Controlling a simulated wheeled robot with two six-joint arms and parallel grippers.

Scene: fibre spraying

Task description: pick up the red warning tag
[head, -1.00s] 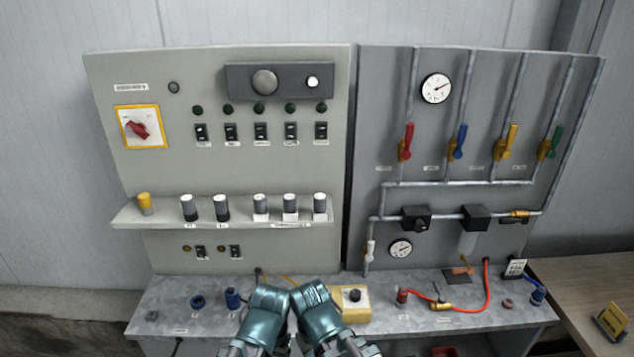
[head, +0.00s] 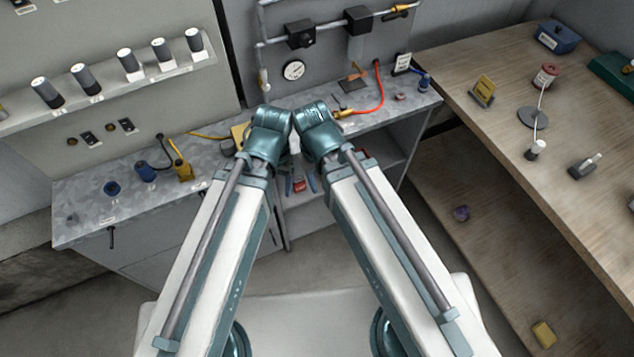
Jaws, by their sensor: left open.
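I cannot tell for certain which thing is the red warning tag. A small red piece (head: 299,186) shows low between my two forearms, at the open front of the cabinet under the bench. The two blue fingers of my left gripper (head: 301,183) stand apart on either side of it in the picture. I cannot tell whether they touch it or how far behind them it lies. My two wrists meet in front of the bench edge. My right gripper is hidden behind its own wrist and forearm.
The metal bench (head: 90,212) carries blue fittings, a yellow tool (head: 181,168) and a red hose (head: 372,98).

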